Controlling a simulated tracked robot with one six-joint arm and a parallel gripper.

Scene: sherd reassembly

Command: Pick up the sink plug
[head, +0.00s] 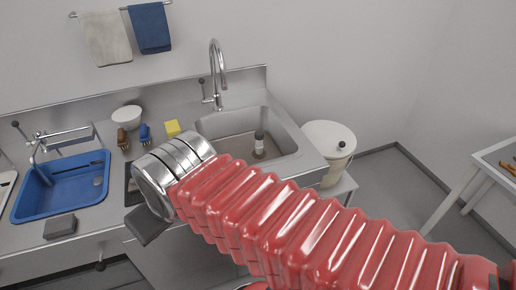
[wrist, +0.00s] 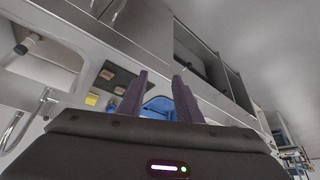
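A short upright piece with a dark top and pale lower part (head: 259,145) stands in the right steel sink (head: 228,150). It looks like the sink plug, but I cannot be sure. A similar pale cylinder with a grey end (wrist: 27,43) shows at the left of the wrist view, in a sink basin. My gripper (wrist: 160,76) has its two dark purple fingers apart, with nothing visible held between them. In the head view it is mostly hidden behind my wrist, left of the right sink and apart from the piece.
A tall tap (head: 217,75) rises behind the right sink. A blue basin (head: 60,188), yellow sponge (head: 172,128), two brushes, a white bowl (head: 127,117) and a grey block (head: 60,226) are on the counter. A lidded bin (head: 329,140) stands right of the sink.

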